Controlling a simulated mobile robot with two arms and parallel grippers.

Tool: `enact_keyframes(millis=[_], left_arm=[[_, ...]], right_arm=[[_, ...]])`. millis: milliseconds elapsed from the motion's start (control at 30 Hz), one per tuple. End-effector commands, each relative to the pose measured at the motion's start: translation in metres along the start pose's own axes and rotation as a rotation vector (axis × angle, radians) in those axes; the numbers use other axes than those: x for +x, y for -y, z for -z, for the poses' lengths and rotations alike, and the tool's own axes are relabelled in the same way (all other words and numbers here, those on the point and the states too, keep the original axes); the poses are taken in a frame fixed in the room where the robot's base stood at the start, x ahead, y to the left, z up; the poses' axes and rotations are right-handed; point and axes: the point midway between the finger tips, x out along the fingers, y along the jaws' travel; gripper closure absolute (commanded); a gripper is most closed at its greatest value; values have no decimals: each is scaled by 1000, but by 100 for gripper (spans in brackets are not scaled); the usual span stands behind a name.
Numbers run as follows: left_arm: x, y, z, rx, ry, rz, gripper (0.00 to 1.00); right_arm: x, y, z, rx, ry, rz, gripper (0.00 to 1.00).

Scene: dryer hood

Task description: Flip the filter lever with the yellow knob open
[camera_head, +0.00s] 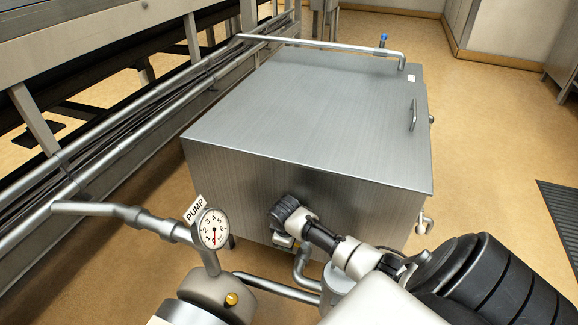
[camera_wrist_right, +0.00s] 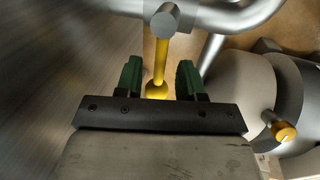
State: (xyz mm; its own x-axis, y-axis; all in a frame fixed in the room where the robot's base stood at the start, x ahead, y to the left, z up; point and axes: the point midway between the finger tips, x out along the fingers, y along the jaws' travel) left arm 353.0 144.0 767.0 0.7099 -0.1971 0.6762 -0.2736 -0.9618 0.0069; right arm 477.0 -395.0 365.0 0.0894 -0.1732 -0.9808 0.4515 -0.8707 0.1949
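The filter lever is a yellow rod in the right wrist view. Its round yellow knob (camera_wrist_right: 158,90) points toward my gripper, and its other end meets a grey pipe fitting (camera_wrist_right: 165,22). My right gripper (camera_wrist_right: 160,74) has green fingertips, one on each side of the lever near the knob. The fingers are open, with gaps visible between them and the rod. In the head view my right arm reaches to the front of the steel tank (camera_head: 300,120), low by the pipes. The lever and the fingertips are hidden there. My left gripper is not in view.
A pressure gauge (camera_head: 213,228) with a PUMP label stands left of my right arm. Below it is a rounded housing with an orange-yellow cap (camera_head: 231,298), also seen in the wrist view (camera_wrist_right: 284,132). Pipes run close around the lever. Rails line the left side.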

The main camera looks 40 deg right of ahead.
Motion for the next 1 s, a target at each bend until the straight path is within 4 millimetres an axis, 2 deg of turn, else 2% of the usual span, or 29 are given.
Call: enact_keyframes(millis=[367,633,1000], left_arm=[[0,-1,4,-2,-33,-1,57],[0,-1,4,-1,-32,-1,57],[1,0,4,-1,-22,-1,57]], right_arm=[[2,0,0,0,0,0,62],[2,0,0,0,0,0,100],[2,0,0,-5,-1,0,100]])
